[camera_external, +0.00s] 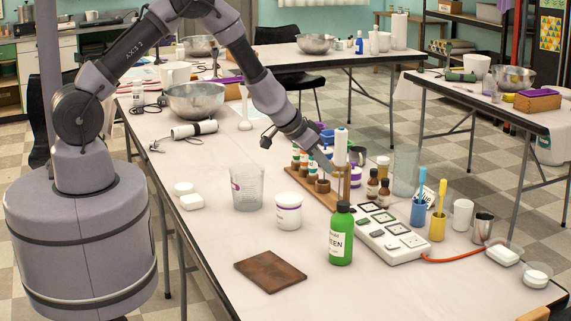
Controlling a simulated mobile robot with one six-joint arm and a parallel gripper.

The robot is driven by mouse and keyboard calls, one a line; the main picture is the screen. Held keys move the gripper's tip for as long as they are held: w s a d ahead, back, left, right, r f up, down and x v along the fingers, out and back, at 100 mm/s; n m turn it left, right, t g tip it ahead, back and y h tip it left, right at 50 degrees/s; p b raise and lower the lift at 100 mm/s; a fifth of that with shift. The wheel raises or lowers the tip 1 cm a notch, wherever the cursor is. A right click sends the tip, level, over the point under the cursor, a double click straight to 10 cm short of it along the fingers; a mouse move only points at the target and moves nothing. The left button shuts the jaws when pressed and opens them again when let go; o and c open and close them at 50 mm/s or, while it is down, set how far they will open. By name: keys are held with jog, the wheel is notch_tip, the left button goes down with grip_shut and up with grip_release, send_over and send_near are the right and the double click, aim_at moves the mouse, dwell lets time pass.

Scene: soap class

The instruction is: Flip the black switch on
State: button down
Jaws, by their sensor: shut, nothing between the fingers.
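A white switch panel (406,252) lies on the near table, right of centre, with an orange cable leaving its right end. Several small dark switches sit along its front side, including one dark switch (376,233); labelled squares line its back side. Which switch is the black one, and its position, are too small to tell. My gripper (331,170) is shut and empty. It points down to the right, above and behind the panel's left end, among the bottles and the wooden rack, apart from the panel. Its fingertips are partly hard to make out.
A green bottle (341,236) stands just left of the panel. A wooden rack (322,192) with small bottles is behind it. Blue (418,211) and yellow (437,226) cups with brushes stand to the right. A brown board (270,271) lies at the front left.

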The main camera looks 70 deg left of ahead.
jog(key=b, duration=0.2)
send_near(353, 209)
jog(key=w, duration=0.2)
jog(key=f+b, duration=0.1)
jog(key=f, duration=0.2)
jog(key=shift+w+d+f+b, duration=0.15)
jog(key=shift+w+b, duration=0.1)
jog(key=shift+b, duration=0.15)
jog(key=shift+s+f, duration=0.15)
jog(key=shift+f, duration=0.4)
jog(key=shift+s+f+b, duration=0.2)
jog(key=shift+f+b, duration=0.45)
jog(key=shift+b, duration=0.3)
jog(key=shift+r, duration=0.25)
jog(key=shift+r+p, duration=0.15)
jog(key=shift+p, duration=0.15)
jog(key=shift+r+p, duration=0.55)
jog(key=shift+r, duration=0.1)
